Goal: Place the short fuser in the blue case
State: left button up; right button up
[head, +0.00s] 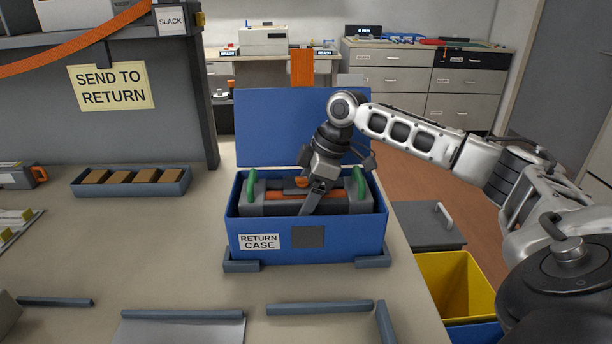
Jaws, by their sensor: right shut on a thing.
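The blue case (345,236), labelled "RETURN CASE", stands on the table with its lid (275,125) raised at the back. A grey fuser (275,207) with an orange strip and green end handles sits inside the case, partly below the front wall. My right gripper (312,200) reaches down into the case from above and is shut on the fuser near its middle. The fingertips and the fuser's underside are partly hidden, so I cannot tell whether it touches the case floor. My left gripper is not in view.
Grey corner blocks (241,265) sit at the case's front corners. A tray (131,188) of brown blocks lies at the left. A yellow bin (455,285) stands beyond the table's right edge.

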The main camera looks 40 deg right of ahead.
jog(key=shift+w+f, duration=0.15)
jog(key=shift+f, duration=1.75)
jog(key=o, duration=1.8)
jog(key=shift+f, duration=0.2)
jog(key=shift+c, duration=0.2)
jog(key=v, duration=1.2)
jog(key=shift+r, duration=0.1)
jog(key=shift+s, duration=0.2)
